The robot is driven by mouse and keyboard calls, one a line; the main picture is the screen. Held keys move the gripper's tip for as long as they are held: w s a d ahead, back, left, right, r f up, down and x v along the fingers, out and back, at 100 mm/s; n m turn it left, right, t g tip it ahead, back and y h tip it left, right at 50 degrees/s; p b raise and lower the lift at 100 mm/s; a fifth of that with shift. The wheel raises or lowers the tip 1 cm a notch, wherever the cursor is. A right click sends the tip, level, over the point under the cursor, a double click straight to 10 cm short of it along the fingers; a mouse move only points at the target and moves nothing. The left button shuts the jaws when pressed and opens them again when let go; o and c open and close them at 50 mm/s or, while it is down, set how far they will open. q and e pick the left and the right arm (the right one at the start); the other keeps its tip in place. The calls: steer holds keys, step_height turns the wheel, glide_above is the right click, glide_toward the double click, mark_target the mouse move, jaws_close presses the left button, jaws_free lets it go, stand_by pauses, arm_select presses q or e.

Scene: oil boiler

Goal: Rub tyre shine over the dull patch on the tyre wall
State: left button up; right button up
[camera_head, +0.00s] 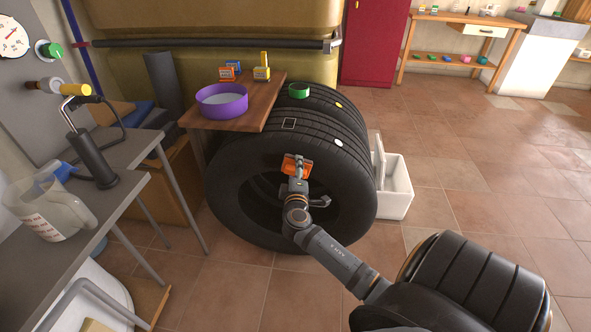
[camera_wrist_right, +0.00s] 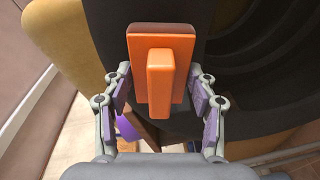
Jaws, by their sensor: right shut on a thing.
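Two black tyres stand side by side, the nearer tyre (camera_head: 232,185) in front. My right gripper (camera_head: 297,178) is in front of the nearer tyre's side wall, below and slightly right of that patch. It is shut on an orange applicator (camera_head: 290,160), a flat block with a bar handle. In the right wrist view the applicator (camera_wrist_right: 137,50) sits between the fingers with the dark tyre behind it; whether it touches the tyre I cannot tell. My left gripper is not in view.
A wooden board (camera_head: 262,112) beside the tyres holds a purple bowl (camera_head: 222,104), a yellow bottle (camera_head: 262,72) and an orange item (camera_head: 229,72). A green ring (camera_head: 299,91) lies on the farther tyre. A white box (camera_head: 397,195) stands right; a grey table (camera_head: 60,220) stands left.

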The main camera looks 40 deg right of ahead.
steer(key=shift+w+a+b, duration=0.3)
steer(key=shift+w+a, duration=0.3)
steer(key=shift+w, duration=0.2)
steer(key=shift+s+d+p, duration=0.4)
steer(key=shift+s+d, duration=0.35)
steer(key=shift+s, duration=0.25)
steer(key=shift+w+a, duration=0.35)
steer(key=shift+w, duration=0.15)
steer(key=v, duration=0.7)
steer(key=shift+w+a+f+b, duration=0.15)
steer(key=shift+w+a+b, duration=0.2)
steer(key=shift+w+b, duration=0.1)
